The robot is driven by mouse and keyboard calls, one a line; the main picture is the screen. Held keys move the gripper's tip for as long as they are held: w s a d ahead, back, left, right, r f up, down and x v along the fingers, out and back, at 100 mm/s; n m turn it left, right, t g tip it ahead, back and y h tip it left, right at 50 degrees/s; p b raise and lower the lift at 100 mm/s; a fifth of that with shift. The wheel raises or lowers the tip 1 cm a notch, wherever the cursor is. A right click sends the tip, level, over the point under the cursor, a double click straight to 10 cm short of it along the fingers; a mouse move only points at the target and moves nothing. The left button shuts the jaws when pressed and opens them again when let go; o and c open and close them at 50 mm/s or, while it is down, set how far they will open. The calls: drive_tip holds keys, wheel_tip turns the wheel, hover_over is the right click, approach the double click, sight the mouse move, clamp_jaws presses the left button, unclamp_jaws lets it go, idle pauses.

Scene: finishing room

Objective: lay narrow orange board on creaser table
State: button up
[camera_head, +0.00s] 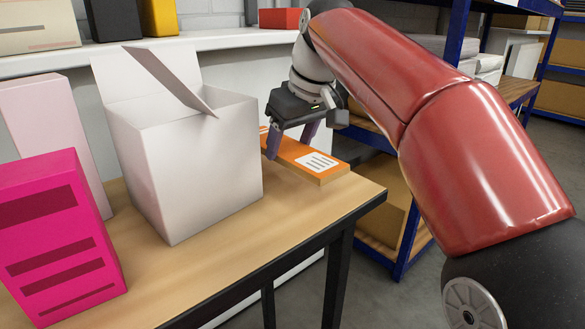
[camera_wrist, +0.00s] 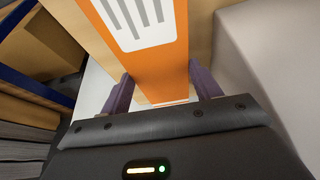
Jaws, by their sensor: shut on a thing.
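The narrow orange board (camera_head: 301,153) has a white label with dark stripes. It is at the far right end of a wood-topped table (camera_head: 330,208), close to the top; I cannot tell whether it rests on it or hangs just above. My gripper (camera_head: 290,143) reaches down from above with its two purple fingers on either side of the board. In the wrist view the orange board (camera_wrist: 160,68) runs between the fingers of my gripper (camera_wrist: 162,88), which is shut on it. I cannot tell whether this table is the creaser table.
An open white box (camera_head: 190,165) stands on the table left of the board. A magenta box (camera_head: 58,235) and a pale pink box (camera_head: 45,125) are further left. A shelf (camera_head: 215,40) with boxes runs behind. Blue racks (camera_head: 455,25) stand at the right. The table's front middle is clear.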

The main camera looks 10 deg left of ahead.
sight(295, 151)
drive_tip(key=shift+f+b, duration=2.1)
drive_tip(key=shift+f, duration=0.15)
drive_tip(key=o, duration=1)
drive_tip(key=p+v, duration=0.4)
drive_tip(key=v, duration=0.8)
drive_tip(key=shift+r, duration=0.2)
